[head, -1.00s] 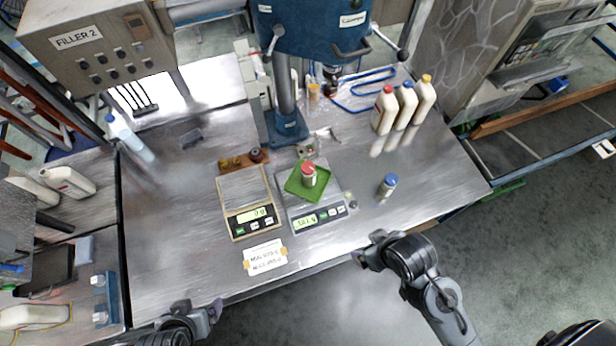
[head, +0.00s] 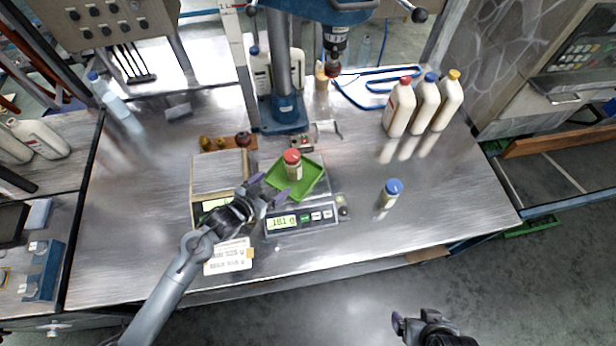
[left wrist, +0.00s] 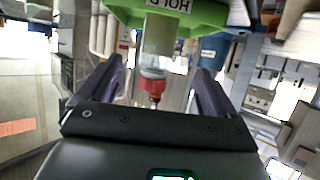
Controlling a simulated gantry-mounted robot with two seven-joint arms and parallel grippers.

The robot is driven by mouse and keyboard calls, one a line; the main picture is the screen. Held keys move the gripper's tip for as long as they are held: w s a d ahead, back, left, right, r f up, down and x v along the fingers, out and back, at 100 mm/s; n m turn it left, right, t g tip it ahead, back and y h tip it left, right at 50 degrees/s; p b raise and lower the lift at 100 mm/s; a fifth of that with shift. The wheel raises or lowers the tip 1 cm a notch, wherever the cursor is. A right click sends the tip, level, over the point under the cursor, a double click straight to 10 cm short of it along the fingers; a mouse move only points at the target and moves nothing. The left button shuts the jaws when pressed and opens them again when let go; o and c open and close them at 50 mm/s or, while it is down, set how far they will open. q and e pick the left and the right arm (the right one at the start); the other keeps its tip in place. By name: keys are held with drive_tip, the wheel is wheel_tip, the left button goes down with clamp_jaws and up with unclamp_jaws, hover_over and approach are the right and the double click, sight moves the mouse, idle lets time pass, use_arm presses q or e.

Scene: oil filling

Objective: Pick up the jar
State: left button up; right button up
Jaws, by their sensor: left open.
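A small jar with a red lid (head: 292,165) stands upright on a green tray (head: 318,183) on the right-hand scale (head: 325,222). My left gripper (head: 268,190) is open and empty, just to the lower left of this jar. In the left wrist view the jar (left wrist: 158,42) appears upside down, with its red lid between the lines of the open fingers (left wrist: 158,88); no contact is visible. A second small jar with a blue lid (head: 389,195) stands on the table to the right. My right gripper (head: 400,323) is at the bottom, off the table; its jaws are unclear.
The left-hand scale (head: 217,175) is partly hidden by my left gripper. A paper label (head: 230,258) lies in front. Several capped bottles (head: 424,102) stand at the back right. A blue drill press (head: 286,105) stands behind the scales. The table's right front is clear.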

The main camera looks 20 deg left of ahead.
sight(293, 167)
use_arm(q)
drive_tip(key=shift+w+f, duration=0.1)
drive_tip(key=shift+w, duration=0.35)
drive_tip(key=x, duration=0.4)
drive_tip(key=shift+w, duration=0.2)
drive_tip(key=shift+d+r+b+x, duration=0.1)
drive_tip(key=shift+r+b+x, duration=0.1)
drive_tip(key=shift+x, duration=1.3)
drive_tip(key=shift+d+r+b+x, duration=0.1)
drive_tip(key=shift+d+b+x, duration=0.05)
drive_tip(key=shift+x, duration=1.35)
drive_tip(key=shift+c, duration=0.3)
